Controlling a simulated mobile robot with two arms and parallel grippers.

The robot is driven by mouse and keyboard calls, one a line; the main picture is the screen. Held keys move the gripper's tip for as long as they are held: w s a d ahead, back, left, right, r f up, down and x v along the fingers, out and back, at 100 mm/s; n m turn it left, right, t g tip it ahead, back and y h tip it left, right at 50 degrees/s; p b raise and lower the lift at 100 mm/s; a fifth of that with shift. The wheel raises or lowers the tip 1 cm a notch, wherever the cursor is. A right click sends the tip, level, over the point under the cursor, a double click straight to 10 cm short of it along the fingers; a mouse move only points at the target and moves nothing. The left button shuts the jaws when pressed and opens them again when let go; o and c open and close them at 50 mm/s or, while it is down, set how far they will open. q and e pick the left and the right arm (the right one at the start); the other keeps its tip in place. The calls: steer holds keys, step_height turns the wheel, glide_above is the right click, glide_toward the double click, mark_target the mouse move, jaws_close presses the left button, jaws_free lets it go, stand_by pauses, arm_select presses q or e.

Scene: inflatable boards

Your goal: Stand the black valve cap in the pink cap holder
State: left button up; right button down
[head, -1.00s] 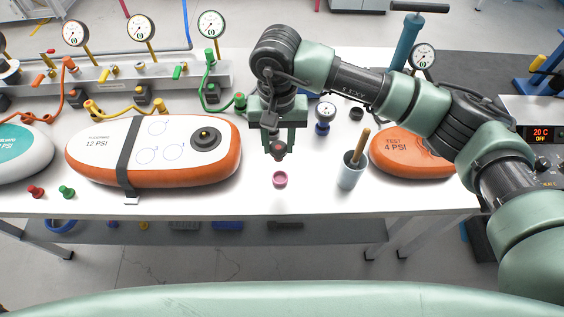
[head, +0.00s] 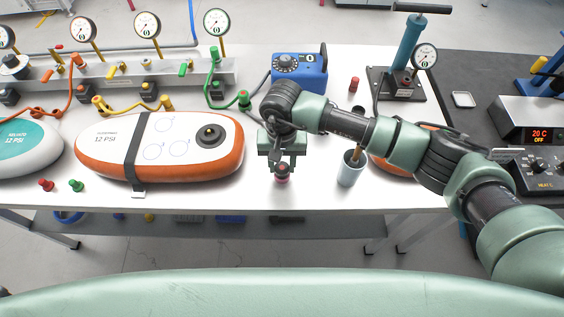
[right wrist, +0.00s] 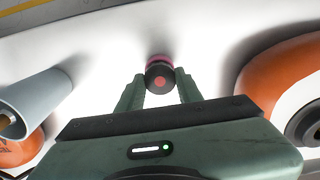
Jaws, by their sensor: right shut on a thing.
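My right gripper (head: 282,168) points down over the front middle of the table. It is shut on the black valve cap (right wrist: 158,78), which has a reddish round centre on its end. The pink cap holder (head: 282,179) is a small ring on the white table, directly under the cap in the head view. In the right wrist view, part of the pink holder (right wrist: 158,58) shows just beyond the cap, mostly hidden by it. I cannot tell whether the cap is seated in the holder or just above it. My left gripper is not in view.
A grey cup (head: 349,175) with a wooden handle stands close right of the gripper. A strapped orange-and-white board (head: 105,165) lies to the left. A blue device (head: 313,80) and a pump (head: 408,45) stand behind. The table's front edge is near.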

mark_target(282, 167)
steer(key=shift+f, duration=0.15)
steer(key=c, duration=0.9)
jaws_free()
steer(key=shift+c, duration=0.2)
steer(key=shift+r, duration=0.25)
steer(key=shift+w+r, duration=0.1)
steer(key=shift+r, duration=0.1)
step_height(282, 167, up, 12)
steer(key=b, duration=0.4)
steer(key=shift+f, duration=0.25)
